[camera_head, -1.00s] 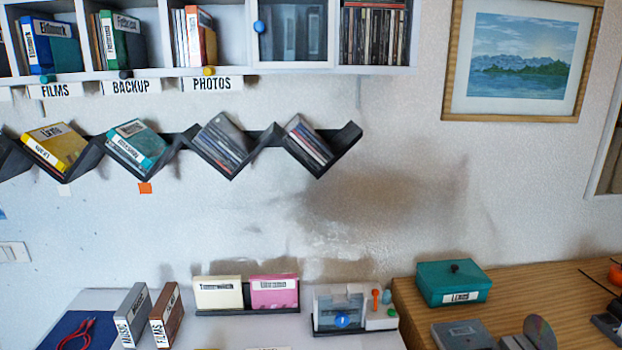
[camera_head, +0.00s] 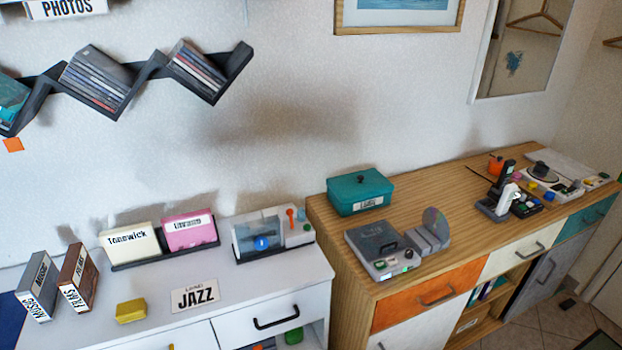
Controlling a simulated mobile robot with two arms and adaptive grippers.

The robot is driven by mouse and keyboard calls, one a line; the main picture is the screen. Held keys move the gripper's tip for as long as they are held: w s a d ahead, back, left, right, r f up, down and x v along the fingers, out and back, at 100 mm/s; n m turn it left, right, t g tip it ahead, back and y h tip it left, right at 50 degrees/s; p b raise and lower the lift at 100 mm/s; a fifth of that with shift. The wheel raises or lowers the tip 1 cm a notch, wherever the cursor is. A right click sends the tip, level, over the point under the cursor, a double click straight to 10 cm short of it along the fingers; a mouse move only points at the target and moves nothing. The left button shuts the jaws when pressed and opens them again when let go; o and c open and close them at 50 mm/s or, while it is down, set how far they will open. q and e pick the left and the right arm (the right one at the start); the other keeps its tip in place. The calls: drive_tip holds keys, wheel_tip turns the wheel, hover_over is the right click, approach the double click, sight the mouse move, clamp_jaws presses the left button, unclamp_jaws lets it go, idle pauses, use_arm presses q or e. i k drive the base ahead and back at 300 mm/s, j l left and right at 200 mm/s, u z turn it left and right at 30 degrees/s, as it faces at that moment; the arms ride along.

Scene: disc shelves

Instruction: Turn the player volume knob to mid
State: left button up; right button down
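A grey box-shaped device (camera_head: 372,236), which looks like a disc player, sits on the near end of the wooden cabinet top. Its front has small controls (camera_head: 408,254), one of them green. They are too small to tell which is the volume knob or where it points. Another device (camera_head: 262,235) with a clear cover, a blue round part and an orange-topped peg stands on the white cabinet. Neither of my grippers is in view.
A teal lidded box (camera_head: 360,194) stands behind the grey device, and a disc rack (camera_head: 427,238) stands to its right. More gadgets (camera_head: 512,198) stand farther right. The white cabinet (camera_head: 230,290) holds cases and a JAZZ label (camera_head: 195,294). Bare floor shows at lower right.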

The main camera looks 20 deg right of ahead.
sight(409, 254)
drive_tip(key=z, duration=1.25)
